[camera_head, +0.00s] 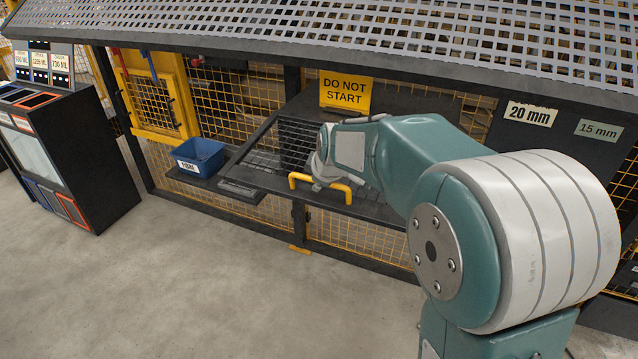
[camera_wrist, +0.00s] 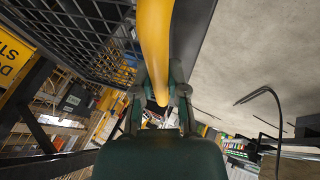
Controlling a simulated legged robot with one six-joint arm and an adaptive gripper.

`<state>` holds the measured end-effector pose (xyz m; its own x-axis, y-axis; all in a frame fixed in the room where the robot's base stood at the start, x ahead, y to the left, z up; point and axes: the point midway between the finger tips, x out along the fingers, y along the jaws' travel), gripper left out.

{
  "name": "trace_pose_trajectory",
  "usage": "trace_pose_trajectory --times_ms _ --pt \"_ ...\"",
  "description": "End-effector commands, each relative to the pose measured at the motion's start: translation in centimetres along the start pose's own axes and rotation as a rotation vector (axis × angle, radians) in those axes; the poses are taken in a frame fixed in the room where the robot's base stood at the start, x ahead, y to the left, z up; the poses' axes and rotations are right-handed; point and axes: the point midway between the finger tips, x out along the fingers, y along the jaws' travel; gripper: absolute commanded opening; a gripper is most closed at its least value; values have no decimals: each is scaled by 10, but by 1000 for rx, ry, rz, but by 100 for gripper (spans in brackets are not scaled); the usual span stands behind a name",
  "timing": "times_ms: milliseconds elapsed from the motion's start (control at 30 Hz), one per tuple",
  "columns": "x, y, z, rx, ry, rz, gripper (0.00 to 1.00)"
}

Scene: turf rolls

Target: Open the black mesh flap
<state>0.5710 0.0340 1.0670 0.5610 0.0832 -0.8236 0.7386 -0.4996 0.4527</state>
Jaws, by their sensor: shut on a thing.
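The black mesh flap (camera_head: 262,158) is in the middle of the head view, below the yellow sign. A yellow bar handle (camera_head: 336,189) runs along its front edge. My gripper (camera_head: 322,182) is at this handle, partly hidden by my own arm. In the wrist view the yellow handle (camera_wrist: 155,40) passes between the fingers of my gripper (camera_wrist: 160,95), which is shut on it. The flap's black grid (camera_wrist: 75,38) shows to the left of the handle there. I cannot tell exactly how far the flap stands open.
A blue bin (camera_head: 200,157) sits on a ledge left of the flap. A "DO NOT START" sign (camera_head: 345,95) hangs above. Yellow mesh fencing (camera_head: 240,90) stands behind. A black cabinet (camera_head: 70,150) is at far left. The concrete floor (camera_head: 200,290) in front is clear.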

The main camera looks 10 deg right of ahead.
Motion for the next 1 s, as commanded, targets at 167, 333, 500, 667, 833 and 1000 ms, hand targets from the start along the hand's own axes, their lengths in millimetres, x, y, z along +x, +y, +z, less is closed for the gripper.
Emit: trace_pose_trajectory --times_ms 167,333,500,667,833,1000 --pt "0 0 0 0 1 0 45" --pt "0 0 0 0 0 -1 54" --pt "1 -1 0 0 -1 -2 54" --pt "-9 0 0 0 0 0 54" --pt "-41 0 0 -1 2 3 54" --pt "-77 0 -1 -1 2 3 54"
